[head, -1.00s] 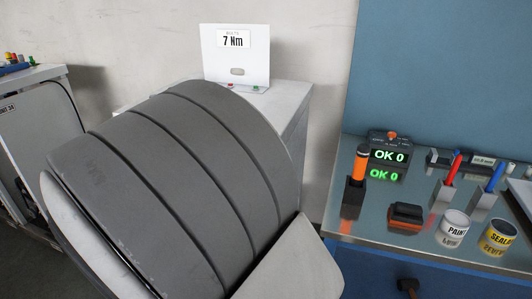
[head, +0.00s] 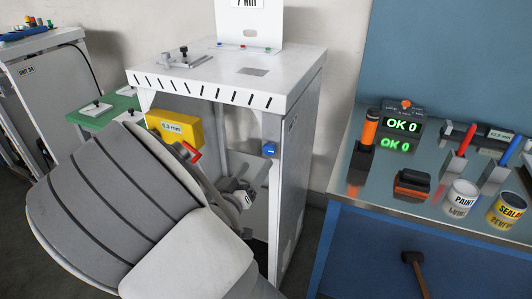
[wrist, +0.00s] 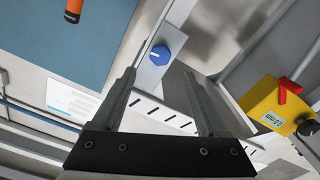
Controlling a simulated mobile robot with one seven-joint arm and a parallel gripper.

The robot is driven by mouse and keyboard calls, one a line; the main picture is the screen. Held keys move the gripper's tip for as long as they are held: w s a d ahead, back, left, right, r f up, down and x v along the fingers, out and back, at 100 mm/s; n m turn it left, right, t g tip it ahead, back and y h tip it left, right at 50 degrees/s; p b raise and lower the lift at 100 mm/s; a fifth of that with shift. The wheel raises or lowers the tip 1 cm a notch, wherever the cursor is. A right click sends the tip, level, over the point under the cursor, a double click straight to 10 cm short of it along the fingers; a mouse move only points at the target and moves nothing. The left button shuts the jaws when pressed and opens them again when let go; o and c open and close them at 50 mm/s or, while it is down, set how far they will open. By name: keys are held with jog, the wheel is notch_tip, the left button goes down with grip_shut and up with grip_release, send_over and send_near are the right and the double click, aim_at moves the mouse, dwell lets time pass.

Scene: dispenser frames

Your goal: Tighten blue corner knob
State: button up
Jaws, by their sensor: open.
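The blue corner knob (head: 269,149) sits at the upper right front corner of the open white cabinet (head: 305,130). In the wrist view the knob (wrist: 160,55) is a round blue dial with a white mark, on a pale post. My gripper (wrist: 160,75) is open and empty there. The knob appears between and beyond its two fingertips, apart from them. In the head view my gripper (head: 240,194) is low in front of the cabinet opening, below and left of the knob, and partly hidden by my arm.
A yellow box (head: 175,129) with a red handle (head: 192,151) is at the cabinet's left; the box also shows in the wrist view (wrist: 272,105). A green board (head: 100,113) lies further left. A bench (head: 385,215) with tools and cans stands right.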

aim_at(267, 150)
jog(key=x, duration=0.8)
jog(key=shift+c, duration=0.3)
jog(key=shift+f, duration=0.1)
grip_shut()
